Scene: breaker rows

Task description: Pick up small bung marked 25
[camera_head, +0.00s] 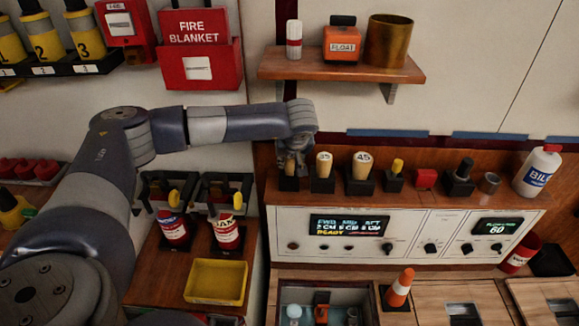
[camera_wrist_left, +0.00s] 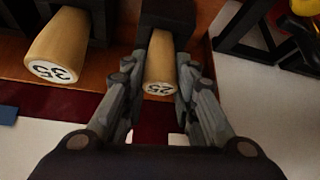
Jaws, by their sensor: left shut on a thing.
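The small bung marked 25 (camera_wrist_left: 160,77) is a pale wooden tapered plug. It sits between the two fingers of my left gripper (camera_wrist_left: 158,88), which is shut on it. In the head view, my left gripper (camera_head: 294,160) is over the leftmost black holder (camera_head: 289,183) on the wooden shelf and hides the bung. A larger bung marked 35 (camera_head: 324,164) stands just right of it and also shows in the left wrist view (camera_wrist_left: 60,48). My right gripper is not in view.
A bung marked 45 (camera_head: 362,165) stands further right, then a yellow-topped item (camera_head: 397,167) and a white bottle (camera_head: 538,171). A small shelf (camera_head: 340,68) hangs above. A control panel (camera_head: 400,233) lies below. A yellow tray (camera_head: 216,282) stands lower left.

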